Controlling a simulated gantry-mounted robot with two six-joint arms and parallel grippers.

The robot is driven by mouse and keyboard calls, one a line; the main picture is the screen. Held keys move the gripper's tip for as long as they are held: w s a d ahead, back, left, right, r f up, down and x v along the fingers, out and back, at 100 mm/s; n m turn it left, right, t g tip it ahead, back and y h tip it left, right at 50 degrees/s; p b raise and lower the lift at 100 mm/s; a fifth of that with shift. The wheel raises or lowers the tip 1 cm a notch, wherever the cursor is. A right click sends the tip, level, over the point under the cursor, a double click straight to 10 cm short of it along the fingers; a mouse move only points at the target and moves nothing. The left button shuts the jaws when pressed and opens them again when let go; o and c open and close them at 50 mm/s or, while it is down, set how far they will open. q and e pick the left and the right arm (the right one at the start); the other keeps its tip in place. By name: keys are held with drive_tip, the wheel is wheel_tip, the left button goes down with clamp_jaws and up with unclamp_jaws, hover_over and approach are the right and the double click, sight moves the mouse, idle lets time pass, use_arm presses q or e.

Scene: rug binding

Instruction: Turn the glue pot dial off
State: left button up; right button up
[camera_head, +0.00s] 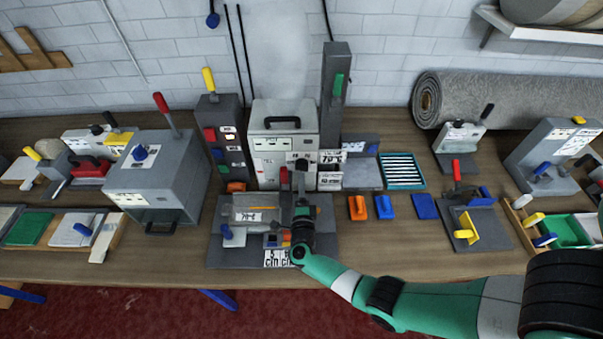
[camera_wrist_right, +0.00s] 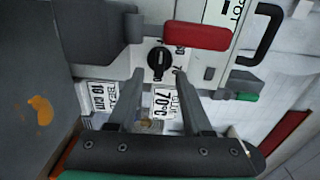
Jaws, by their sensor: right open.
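The glue pot (camera_head: 268,165) is a grey and white box with a black top handle, standing at the back middle of the bench. In the right wrist view its black round dial (camera_wrist_right: 158,64) has a pale pointer mark, with small numbers printed beside it. My right gripper (camera_wrist_right: 158,78) is open, its fingertips on either side of the dial; whether they touch it I cannot tell. In the head view the right gripper (camera_head: 301,172) is in front of the pot and hides the dial. A "GLUE 70°C" card (camera_wrist_right: 166,103) shows between the fingers. My left gripper is out of view.
A red lever grip (camera_wrist_right: 197,36) juts out close to the dial. A dark switch column (camera_head: 220,140) stands left of the pot and a tall grey post (camera_head: 336,85) right of it. A grey fixture plate (camera_head: 225,255) lies below my right arm. Bare wood shows along the front edge.

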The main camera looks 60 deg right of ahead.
drive_tip(key=v, duration=0.7)
drive_tip(key=shift+p, duration=0.3)
